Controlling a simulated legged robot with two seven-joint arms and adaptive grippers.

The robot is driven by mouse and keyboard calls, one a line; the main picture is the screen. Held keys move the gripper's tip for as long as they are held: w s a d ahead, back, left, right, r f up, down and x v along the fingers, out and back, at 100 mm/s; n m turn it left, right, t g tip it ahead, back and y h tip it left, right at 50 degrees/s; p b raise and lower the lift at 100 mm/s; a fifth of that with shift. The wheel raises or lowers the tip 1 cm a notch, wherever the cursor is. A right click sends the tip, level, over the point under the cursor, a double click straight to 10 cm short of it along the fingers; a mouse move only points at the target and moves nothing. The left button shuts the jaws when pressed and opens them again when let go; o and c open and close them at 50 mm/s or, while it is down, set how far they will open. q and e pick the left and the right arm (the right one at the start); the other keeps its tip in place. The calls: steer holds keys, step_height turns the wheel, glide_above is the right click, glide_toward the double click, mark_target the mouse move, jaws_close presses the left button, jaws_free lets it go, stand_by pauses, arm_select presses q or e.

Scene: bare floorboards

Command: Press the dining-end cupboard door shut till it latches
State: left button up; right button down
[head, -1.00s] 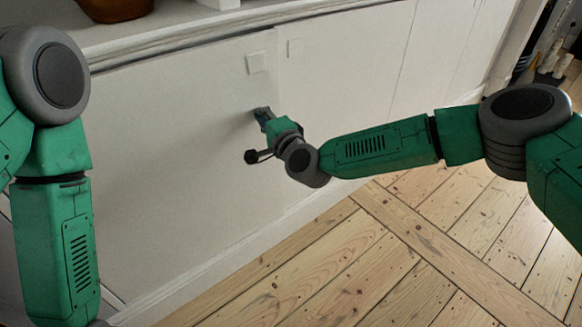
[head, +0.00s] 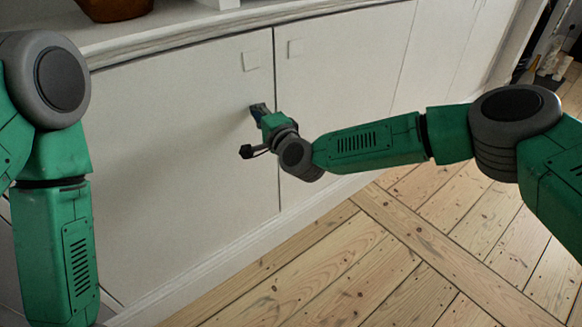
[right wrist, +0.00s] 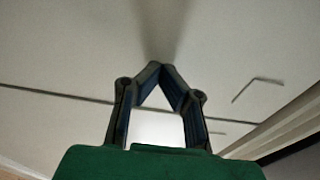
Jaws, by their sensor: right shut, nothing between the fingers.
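The cupboard door (head: 175,160) that my right gripper is at is a flat white panel with a small square pull (head: 250,61) near its upper right corner. It looks flush or nearly flush with its neighbour; a thin dark seam (head: 277,130) runs between them. Whether the latch is caught cannot be seen. My right gripper (head: 257,109) is shut and empty, its tips at the door face near the seam edge. In the right wrist view the closed fingertips (right wrist: 168,68) meet a shadow on the pale panel (right wrist: 70,45), seemingly touching. My left gripper is out of view.
The neighbouring white door (head: 340,85) has its own square pull (head: 295,48). A countertop with a brown pot (head: 115,8) is above. The wooden floor (head: 400,250) in front is clear. Small items stand at the far right.

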steer(key=p+v, duration=0.6)
steer(key=v, duration=0.7)
steer(key=shift+p, duration=0.35)
stand_by(0.6)
